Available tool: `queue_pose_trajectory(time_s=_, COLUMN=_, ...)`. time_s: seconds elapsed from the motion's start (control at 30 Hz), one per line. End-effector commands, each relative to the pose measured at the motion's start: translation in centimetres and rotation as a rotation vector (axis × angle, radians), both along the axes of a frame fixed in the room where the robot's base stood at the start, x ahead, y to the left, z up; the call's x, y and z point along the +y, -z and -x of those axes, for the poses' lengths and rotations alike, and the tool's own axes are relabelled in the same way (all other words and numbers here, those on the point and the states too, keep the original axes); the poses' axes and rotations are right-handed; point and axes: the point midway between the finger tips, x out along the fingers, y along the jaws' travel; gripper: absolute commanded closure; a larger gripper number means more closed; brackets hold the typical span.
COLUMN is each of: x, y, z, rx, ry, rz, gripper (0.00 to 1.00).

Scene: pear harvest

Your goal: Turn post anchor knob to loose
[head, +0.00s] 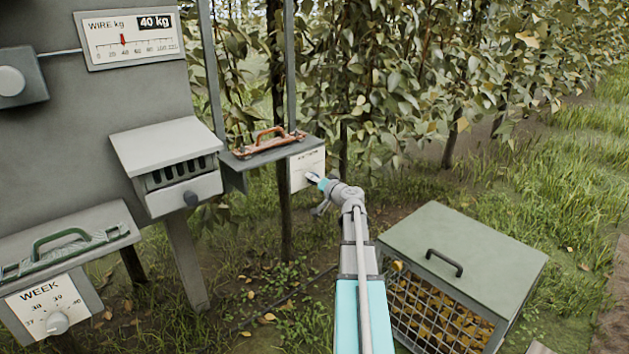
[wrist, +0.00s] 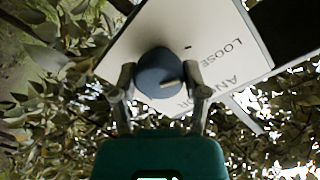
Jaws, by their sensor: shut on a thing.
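The anchor knob (wrist: 158,70) is round and dark blue-grey, with a short pale pointer mark near its lower right edge. It sits on a white panel (wrist: 215,25) lettered LOOSE and ANCHOR, turned at an angle in the wrist view; a small dark tick lies between knob and LOOSE. The pointer mark is not in line with that tick. My gripper (wrist: 162,77) has one finger on each side of the knob and is shut on it. In the head view my gripper (head: 314,178) reaches the white panel (head: 305,168) below a shelf; the knob is hidden there.
A red-handled tool (head: 268,142) lies on the shelf above the panel. Left are a vented box (head: 170,165), a WEEK dial (head: 57,322) and a WIRE kg gauge (head: 130,38) reading 40 kg. A lidded mesh crate (head: 465,262) stands right of my arm. Leafy trees stand behind.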

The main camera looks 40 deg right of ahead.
Motion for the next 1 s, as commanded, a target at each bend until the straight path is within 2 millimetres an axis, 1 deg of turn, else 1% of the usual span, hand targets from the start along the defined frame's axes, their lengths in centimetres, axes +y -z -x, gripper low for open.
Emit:
queue_pose_trajectory(time_s=0.13, x=0.11, y=0.09, z=0.08, rx=0.003, ry=-0.002, rz=0.004, gripper=0.89)
queue_pose_trajectory(time_s=0.17, x=0.10, y=0.10, z=0.08, rx=0.003, ry=-0.002, rz=0.004, gripper=0.39)
queue_pose_trajectory(time_s=0.2, x=0.10, y=0.09, z=0.08, rx=0.003, ry=-0.002, rz=0.004, gripper=0.32)
queue_pose_trajectory(time_s=0.33, x=0.06, y=0.07, z=0.06, rx=0.002, ry=-0.001, rz=0.002, gripper=0.08)
queue_pose_trajectory(time_s=0.77, x=-0.01, y=0.01, z=0.01, rx=0.000, ry=0.000, rz=-0.002, gripper=0.08)
queue_pose_trajectory(time_s=1.0, x=-0.02, y=-0.01, z=0.00, rx=0.000, ry=0.001, rz=-0.037, gripper=0.08)
